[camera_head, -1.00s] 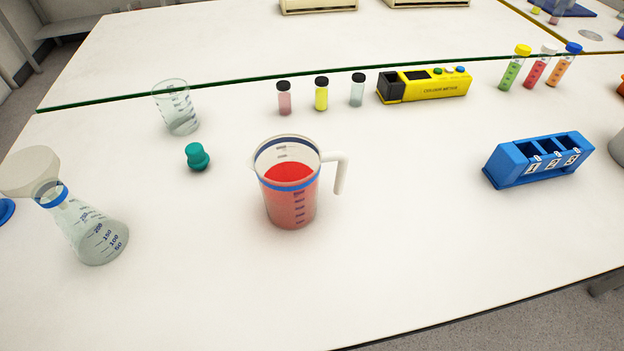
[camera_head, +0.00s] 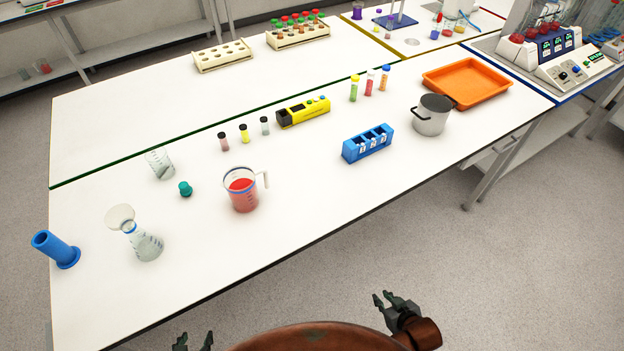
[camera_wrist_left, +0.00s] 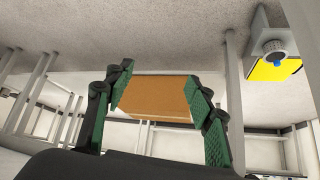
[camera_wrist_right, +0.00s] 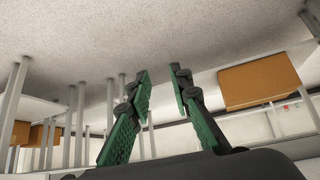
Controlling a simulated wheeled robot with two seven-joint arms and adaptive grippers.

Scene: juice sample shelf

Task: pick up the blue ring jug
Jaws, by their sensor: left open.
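The blue ring jug (camera_head: 241,196) is a clear measuring jug with red liquid, a blue ring and a white handle on its right. It stands upright on the white table, left of the middle in the head view. My left gripper (camera_head: 193,342) is open and empty at the bottom edge of the head view, in front of the table and well away from the jug. It also shows open in the left wrist view (camera_wrist_left: 158,76). My right gripper (camera_head: 397,302) is open and empty, off the table to the lower right. It shows in the right wrist view (camera_wrist_right: 160,72).
A flask with a funnel (camera_head: 146,245) and a blue cylinder (camera_head: 58,250) stand left of the jug. A teal stopper (camera_head: 185,188) and a beaker (camera_head: 160,164) are behind-left. A blue rack (camera_head: 368,145), pot (camera_head: 432,117) and orange tray (camera_head: 467,82) are right. Table is clear in front of the jug.

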